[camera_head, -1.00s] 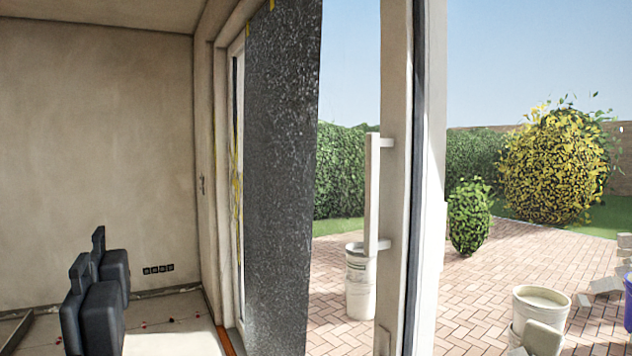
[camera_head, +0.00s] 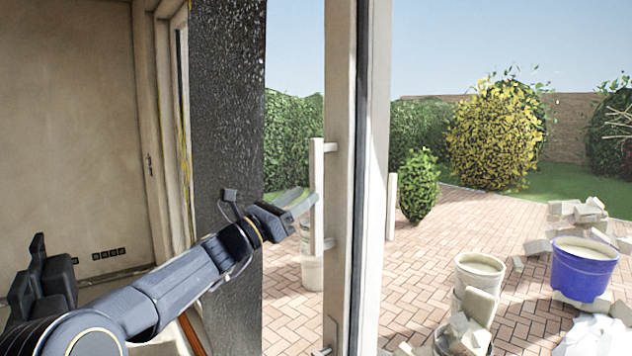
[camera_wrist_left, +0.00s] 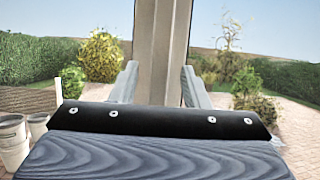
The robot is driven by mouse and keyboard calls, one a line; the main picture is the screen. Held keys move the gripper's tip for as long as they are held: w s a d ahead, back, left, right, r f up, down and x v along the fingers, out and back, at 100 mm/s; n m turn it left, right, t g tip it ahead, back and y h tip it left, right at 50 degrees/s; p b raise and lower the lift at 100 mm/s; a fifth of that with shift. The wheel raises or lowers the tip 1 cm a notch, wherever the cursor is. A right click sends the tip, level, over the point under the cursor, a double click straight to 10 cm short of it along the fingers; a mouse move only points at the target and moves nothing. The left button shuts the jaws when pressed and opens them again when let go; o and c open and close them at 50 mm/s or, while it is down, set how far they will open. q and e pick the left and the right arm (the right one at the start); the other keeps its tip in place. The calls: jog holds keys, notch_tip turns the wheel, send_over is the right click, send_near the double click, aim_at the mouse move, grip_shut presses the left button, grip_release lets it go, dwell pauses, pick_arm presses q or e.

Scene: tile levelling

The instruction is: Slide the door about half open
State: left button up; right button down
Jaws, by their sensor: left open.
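The door's pale upright frame (camera_head: 340,120) stands in the middle of the head view. A pale vertical bar handle (camera_head: 317,180) stands off its left side on two short brackets. My left gripper (camera_head: 303,200) is open, its fingers pointing right at the handle's mid-height. One finger appears to overlap the bar; I cannot tell whether they touch. In the left wrist view, the two fingers of the gripper (camera_wrist_left: 160,85) are spread, with pale uprights (camera_wrist_left: 163,45) showing between them. The handle is hard to separate from the frame there. My right gripper is not in view.
A dark speckled panel (camera_head: 227,120) stands left of the handle, behind my left arm. Another short vertical bar (camera_head: 391,205) is right of the frame. Outside on the brick paving are a white bucket (camera_head: 480,268), a blue bucket (camera_head: 585,275) and loose blocks.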

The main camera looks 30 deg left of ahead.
aim_at(312, 189)
pick_arm(q)
jog(key=p+x, duration=0.1)
jog(key=x, duration=0.3)
jog(key=shift+w+d+r, duration=0.1)
jog(key=shift+w+d, duration=0.1)
jog(key=shift+w, duration=0.2)
jog(key=shift+c, duration=0.3)
grip_shut()
